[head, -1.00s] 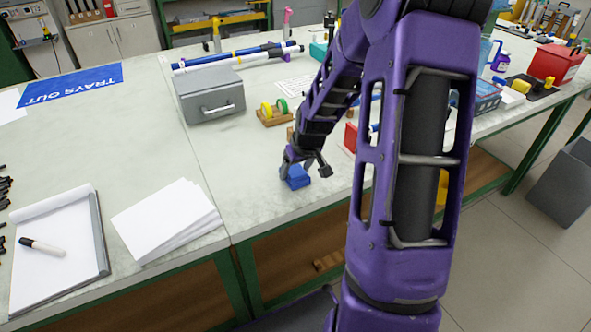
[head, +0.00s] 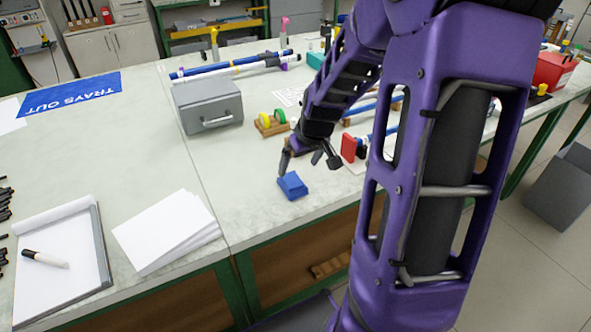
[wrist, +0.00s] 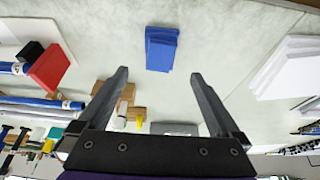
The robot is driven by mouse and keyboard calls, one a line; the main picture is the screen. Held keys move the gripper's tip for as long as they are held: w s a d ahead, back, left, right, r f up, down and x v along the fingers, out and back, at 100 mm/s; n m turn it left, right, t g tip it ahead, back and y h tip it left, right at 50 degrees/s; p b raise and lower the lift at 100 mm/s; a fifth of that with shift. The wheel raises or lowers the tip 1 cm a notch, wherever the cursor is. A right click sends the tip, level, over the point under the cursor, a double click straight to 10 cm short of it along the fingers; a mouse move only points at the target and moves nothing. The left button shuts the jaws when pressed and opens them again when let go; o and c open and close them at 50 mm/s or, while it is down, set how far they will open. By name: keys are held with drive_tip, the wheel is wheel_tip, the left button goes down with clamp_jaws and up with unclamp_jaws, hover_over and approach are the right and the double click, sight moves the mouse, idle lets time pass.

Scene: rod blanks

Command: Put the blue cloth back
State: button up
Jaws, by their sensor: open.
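The blue cloth (head: 292,186) is a small folded block lying on the pale bench top near its front edge. It also shows in the wrist view (wrist: 161,48), beyond my fingertips and between their lines. My gripper (head: 307,160) is open and empty, above and behind the cloth in the head view. In the wrist view both fingers of my gripper (wrist: 160,75) stand wide apart with nothing between them touching the cloth.
A grey box (head: 208,105) with a handle and a wooden holder with yellow and green rolls (head: 272,123) stand behind. A red block (head: 348,147) is to the right. White paper sheets (head: 168,230) and a clipboard (head: 60,262) lie left. Bench around the cloth is clear.

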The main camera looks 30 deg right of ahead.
drive_tip(key=v, duration=0.3)
drive_tip(key=shift+a, duration=0.1)
idle(0.4)
